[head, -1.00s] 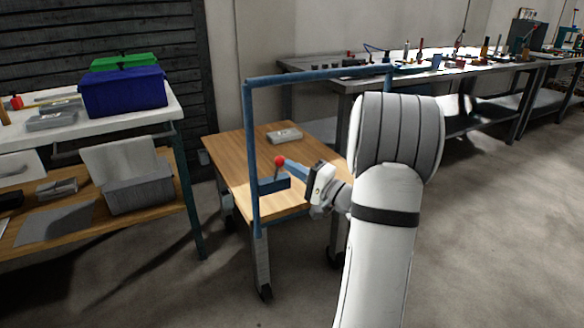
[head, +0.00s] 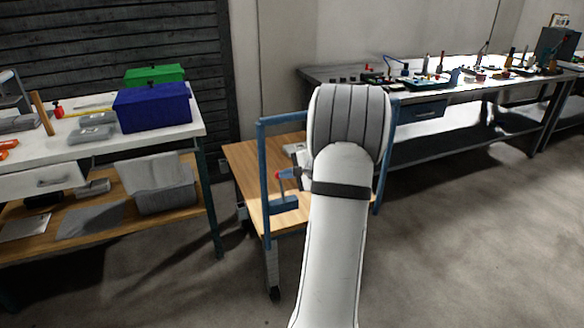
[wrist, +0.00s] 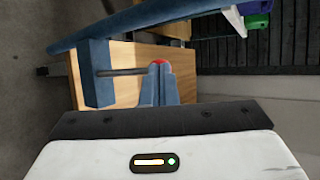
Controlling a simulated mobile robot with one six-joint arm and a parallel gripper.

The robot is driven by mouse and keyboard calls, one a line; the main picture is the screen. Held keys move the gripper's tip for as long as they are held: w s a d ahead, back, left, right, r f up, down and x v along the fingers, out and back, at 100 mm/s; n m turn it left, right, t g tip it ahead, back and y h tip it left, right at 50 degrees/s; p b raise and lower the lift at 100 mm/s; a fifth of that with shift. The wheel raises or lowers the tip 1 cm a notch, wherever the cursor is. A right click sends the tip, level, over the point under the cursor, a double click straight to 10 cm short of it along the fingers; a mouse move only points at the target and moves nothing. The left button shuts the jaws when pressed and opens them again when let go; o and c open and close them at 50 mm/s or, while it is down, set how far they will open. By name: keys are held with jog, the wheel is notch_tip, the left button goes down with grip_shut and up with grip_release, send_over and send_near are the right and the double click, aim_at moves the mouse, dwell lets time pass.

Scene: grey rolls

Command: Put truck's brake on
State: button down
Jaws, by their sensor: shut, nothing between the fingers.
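The truck is a cart with a wooden deck (head: 250,160) and a blue tube handle (head: 264,190). Its brake lever has a red knob (head: 278,175) on a thin rod rising from a blue bracket (head: 284,204) on the handle. The rod leans slightly left in the head view. My gripper (head: 287,174) is shut and empty, with its blue fingertips at the knob's right side. In the wrist view the shut fingertips (wrist: 158,72) overlap the red knob (wrist: 159,61); whether they touch cannot be told. My arm hides the deck's right part.
A shelf bench (head: 190,118) with a blue bin (head: 153,107) and a green bin (head: 155,74) stands at left. A long workbench (head: 430,87) with tools runs behind at right. The floor (head: 450,240) at front right is clear.

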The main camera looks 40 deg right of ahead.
jog(key=shift+w+d+f, duration=0.15)
jog(key=shift+w+d, duration=0.3)
jog(key=shift+d, duration=0.25)
dwell(0.3)
jog(key=r+p+v, duration=0.1)
jog(key=p+v, duration=0.1)
jog(key=v, duration=1.2)
jog(key=shift+w, duration=0.35)
jog(key=shift+r, duration=0.1)
